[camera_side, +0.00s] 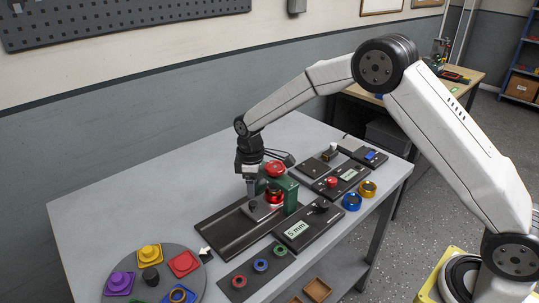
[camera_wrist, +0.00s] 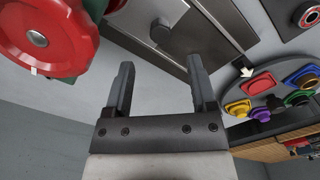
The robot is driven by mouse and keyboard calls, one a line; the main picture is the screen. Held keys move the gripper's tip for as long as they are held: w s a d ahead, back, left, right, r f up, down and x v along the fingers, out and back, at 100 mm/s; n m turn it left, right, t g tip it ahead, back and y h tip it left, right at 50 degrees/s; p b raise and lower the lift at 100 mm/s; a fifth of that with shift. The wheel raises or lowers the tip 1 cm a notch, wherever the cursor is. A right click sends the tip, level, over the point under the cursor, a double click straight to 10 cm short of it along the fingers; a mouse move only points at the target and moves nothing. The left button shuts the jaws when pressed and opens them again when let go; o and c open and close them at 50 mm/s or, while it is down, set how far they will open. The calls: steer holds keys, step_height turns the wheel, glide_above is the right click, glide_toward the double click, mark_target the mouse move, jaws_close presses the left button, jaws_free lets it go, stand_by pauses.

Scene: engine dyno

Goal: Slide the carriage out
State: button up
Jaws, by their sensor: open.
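The carriage (camera_side: 262,210) is a grey metal plate with a small dark knob (camera_wrist: 161,34) standing on it. It sits at the inner end of a dark slide track (camera_side: 224,234), beneath a green press frame (camera_side: 291,192) with a red top. In the wrist view the carriage (camera_wrist: 186,14) is at the top, beyond my fingertips. My gripper (camera_side: 251,190) points down just above the knob's end of the carriage. In the wrist view my gripper (camera_wrist: 163,75) has its fingers spread with nothing between them.
A white arrow (camera_side: 205,250) lies by the track's outer end, near a round grey turntable (camera_side: 195,266) with coloured blocks. A panel reading "5 mm" (camera_side: 297,230) flanks the track. A red press wheel (camera_wrist: 38,38) is close to my gripper. Bare table lies left of the track.

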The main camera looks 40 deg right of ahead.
mark_target(253, 203)
steer(key=shift+f, duration=3.1)
steer(key=shift+c, duration=0.2)
jaws_close()
